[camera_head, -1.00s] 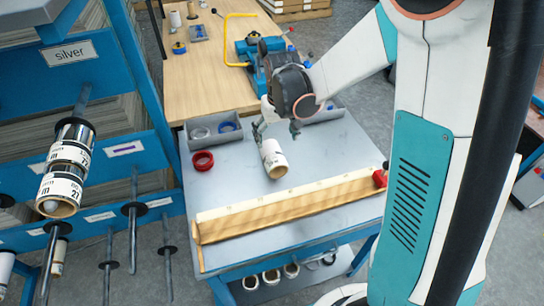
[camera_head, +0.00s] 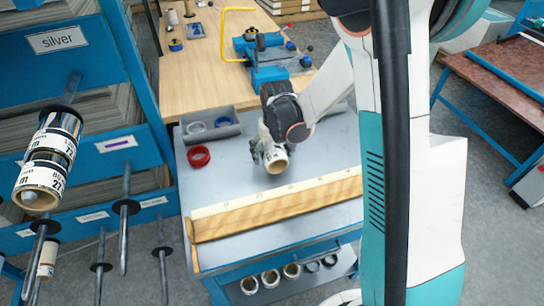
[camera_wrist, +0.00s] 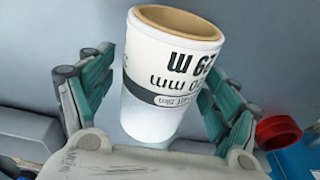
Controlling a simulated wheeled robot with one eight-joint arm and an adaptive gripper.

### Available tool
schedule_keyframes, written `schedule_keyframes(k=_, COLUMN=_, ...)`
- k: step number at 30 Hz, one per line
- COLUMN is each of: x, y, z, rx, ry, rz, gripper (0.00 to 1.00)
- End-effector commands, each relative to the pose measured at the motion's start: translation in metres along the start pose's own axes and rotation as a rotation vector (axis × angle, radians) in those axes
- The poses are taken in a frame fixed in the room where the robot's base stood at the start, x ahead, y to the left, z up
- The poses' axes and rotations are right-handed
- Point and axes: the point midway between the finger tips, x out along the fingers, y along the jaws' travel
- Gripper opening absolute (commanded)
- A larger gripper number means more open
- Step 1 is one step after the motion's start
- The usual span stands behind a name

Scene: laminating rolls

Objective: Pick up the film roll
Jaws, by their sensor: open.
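The film roll (camera_head: 277,164) is a white roll with a tan core and black print. It lies on the grey table top (camera_head: 228,180), behind the wooden bar. In the wrist view the roll (camera_wrist: 165,85) sits between the two teal-sided fingers of my gripper (camera_wrist: 155,100). The fingers stand to either side of it, with a gap visible at least on the right. In the head view my gripper (camera_head: 268,148) is over the roll and hides part of it.
A long wooden bar (camera_head: 280,207) runs along the table's front. A red tape ring (camera_head: 199,156) and a grey bin (camera_head: 212,128) with tape rings are to the left. Blue racks with rods and silver rolls (camera_head: 50,150) stand further left. Several rolls sit on a lower shelf (camera_head: 262,295).

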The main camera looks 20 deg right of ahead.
Motion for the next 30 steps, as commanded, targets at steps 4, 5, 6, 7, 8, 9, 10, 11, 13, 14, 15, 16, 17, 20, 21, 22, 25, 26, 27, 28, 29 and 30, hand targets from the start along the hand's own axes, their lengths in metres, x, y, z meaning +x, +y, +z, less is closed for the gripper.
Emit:
schedule_keyframes(k=4, x=-0.001, y=0.000, z=0.000, rx=0.000, ry=0.000, rz=0.000, gripper=0.82)
schedule_keyframes(k=5, x=-0.001, y=0.000, z=0.000, rx=0.000, ry=0.000, rz=0.000, gripper=0.82)
schedule_keyframes(k=6, x=-0.001, y=0.000, z=0.000, rx=0.000, ry=0.000, rz=0.000, gripper=0.75)
schedule_keyframes(k=7, x=-0.001, y=0.000, z=0.000, rx=0.000, ry=0.000, rz=0.000, gripper=0.68)
schedule_keyframes(k=8, x=-0.001, y=0.000, z=0.000, rx=0.000, ry=0.000, rz=0.000, gripper=0.61)
schedule_keyframes(k=9, x=-0.001, y=0.000, z=0.000, rx=0.000, ry=0.000, rz=0.000, gripper=0.52)
schedule_keyframes(k=10, x=-0.001, y=0.000, z=0.000, rx=0.000, ry=0.000, rz=0.000, gripper=0.46)
schedule_keyframes(k=11, x=-0.001, y=0.000, z=0.000, rx=0.000, ry=0.000, rz=0.000, gripper=0.39)
schedule_keyframes(k=13, x=-0.001, y=0.000, z=0.000, rx=0.000, ry=0.000, rz=0.000, gripper=0.31)
schedule_keyframes(k=14, x=-0.001, y=0.000, z=0.000, rx=0.000, ry=0.000, rz=0.000, gripper=0.31)
schedule_keyframes(k=15, x=-0.001, y=0.000, z=0.000, rx=0.000, ry=0.000, rz=0.000, gripper=0.31)
schedule_keyframes(k=16, x=-0.001, y=0.000, z=0.000, rx=0.000, ry=0.000, rz=0.000, gripper=0.31)
schedule_keyframes(k=17, x=-0.001, y=0.000, z=0.000, rx=0.000, ry=0.000, rz=0.000, gripper=0.31)
schedule_keyframes(k=20, x=-0.001, y=0.000, z=0.000, rx=0.000, ry=0.000, rz=0.000, gripper=0.31)
schedule_keyframes(k=21, x=-0.001, y=0.000, z=0.000, rx=0.000, ry=0.000, rz=0.000, gripper=0.31)
schedule_keyframes(k=22, x=-0.002, y=0.000, z=0.000, rx=0.000, ry=0.000, rz=0.000, gripper=0.31)
schedule_keyframes(k=25, x=-0.006, y=0.000, z=-0.001, rx=0.000, ry=0.000, rz=0.000, gripper=0.31)
schedule_keyframes(k=26, x=-0.008, y=0.000, z=-0.001, rx=0.000, ry=0.000, rz=0.000, gripper=0.31)
schedule_keyframes(k=27, x=-0.011, y=0.000, z=-0.002, rx=0.000, ry=0.000, rz=0.000, gripper=0.31)
schedule_keyframes(k=28, x=-0.014, y=0.000, z=-0.002, rx=0.000, ry=0.000, rz=0.000, gripper=0.31)
schedule_keyframes(k=29, x=-0.018, y=0.000, z=-0.003, rx=0.000, ry=0.000, rz=0.000, gripper=0.31)
schedule_keyframes(k=30, x=-0.024, y=0.000, z=-0.003, rx=0.000, ry=0.000, rz=0.000, gripper=0.31)
